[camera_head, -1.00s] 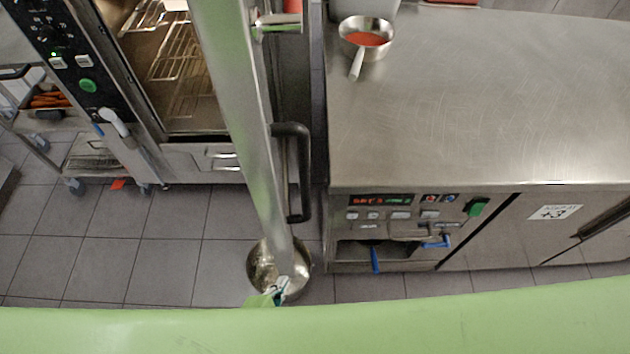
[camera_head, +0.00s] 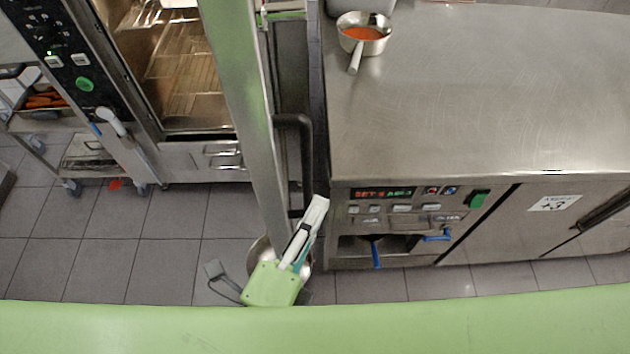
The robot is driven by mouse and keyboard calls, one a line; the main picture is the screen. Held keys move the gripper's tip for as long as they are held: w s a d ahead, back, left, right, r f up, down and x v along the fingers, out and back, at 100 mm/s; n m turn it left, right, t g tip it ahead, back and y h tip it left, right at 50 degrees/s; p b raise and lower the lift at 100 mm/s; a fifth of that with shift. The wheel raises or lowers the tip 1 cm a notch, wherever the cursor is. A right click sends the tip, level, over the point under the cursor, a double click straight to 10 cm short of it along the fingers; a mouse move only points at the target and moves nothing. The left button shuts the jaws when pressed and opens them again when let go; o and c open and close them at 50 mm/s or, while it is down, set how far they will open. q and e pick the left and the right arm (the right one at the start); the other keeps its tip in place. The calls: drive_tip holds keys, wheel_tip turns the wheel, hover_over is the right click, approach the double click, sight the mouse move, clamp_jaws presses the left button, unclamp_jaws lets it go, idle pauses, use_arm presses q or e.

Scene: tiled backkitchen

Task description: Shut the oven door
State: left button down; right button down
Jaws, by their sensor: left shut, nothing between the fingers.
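The steel oven (camera_head: 205,155) stands at the upper left with its wire racks and lit inside showing. Its oven door (camera_head: 240,95) stands open, seen nearly edge-on and reaching down the middle of the view. The black door handle (camera_head: 306,150) is on the door's right side. My left gripper (camera_head: 317,204) is green and white, near the door's lower end. Its fingers are shut and empty and point up and right, just below the handle. I cannot tell whether it touches the door. My right gripper is not in view.
A steel counter (camera_head: 480,95) fills the right, with a pan of red sauce (camera_head: 365,35) on it. A metal bowl (camera_head: 258,250) is partly hidden behind my left gripper. A trolley (camera_head: 45,125) stands at the left. Tiled floor (camera_head: 105,265) is clear at lower left.

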use_arm(q)
drive_tip(key=w+p, duration=0.6)
drive_tip(key=w, duration=0.3)
drive_tip(key=shift+w+d+f, duration=0.1)
drive_tip(key=shift+d, duration=0.05)
drive_tip(key=shift+a, duration=0.2)
